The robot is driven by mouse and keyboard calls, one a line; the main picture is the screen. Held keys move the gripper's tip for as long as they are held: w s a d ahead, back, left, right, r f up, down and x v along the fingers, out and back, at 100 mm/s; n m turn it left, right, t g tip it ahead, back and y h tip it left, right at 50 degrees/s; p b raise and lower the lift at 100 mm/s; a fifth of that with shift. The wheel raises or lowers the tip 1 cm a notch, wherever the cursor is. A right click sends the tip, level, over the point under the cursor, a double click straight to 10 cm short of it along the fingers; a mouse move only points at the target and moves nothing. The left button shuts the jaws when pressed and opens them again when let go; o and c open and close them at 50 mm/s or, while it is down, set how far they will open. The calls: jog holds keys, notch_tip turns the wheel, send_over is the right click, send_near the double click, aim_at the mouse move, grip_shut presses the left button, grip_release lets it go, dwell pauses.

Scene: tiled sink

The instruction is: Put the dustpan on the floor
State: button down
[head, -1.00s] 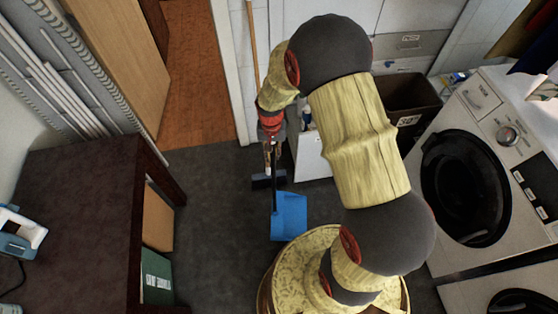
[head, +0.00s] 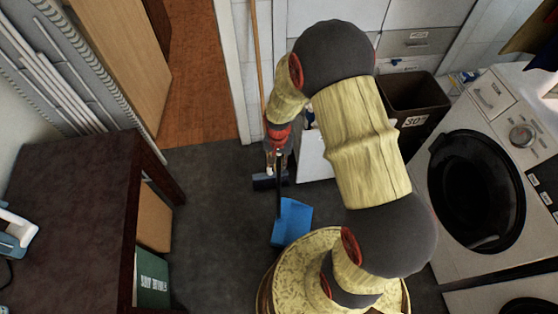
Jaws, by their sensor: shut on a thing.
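The blue dustpan (head: 291,222) with a long dark handle hangs in the middle of the head view, just left of my yellow and grey arm. My gripper (head: 277,160) is shut on the upper part of the dustpan's handle. The pan points down toward the dark grey floor (head: 215,220). From this angle I cannot tell whether the pan touches the floor or hangs above it. The fingertips are small and partly merge with the handle.
A broom with a wooden stick and dark head (head: 268,182) stands behind my gripper. A dark brown desk (head: 70,210) is at left, a brown bin (head: 418,100) and washing machines (head: 480,185) at right. Open grey floor lies between desk and dustpan.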

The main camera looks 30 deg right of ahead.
jog(key=shift+f, duration=0.65)
jog(key=shift+f+b, duration=0.5)
jog(key=shift+b, duration=0.05)
jog(key=c, duration=1.7)
grip_release()
jog(key=shift+c, duration=0.2)
jog(key=shift+o, duration=0.3)
jog(key=shift+f, duration=0.1)
notch_tip(320, 180, up, 12)
jog(key=shift+r, duration=0.1)
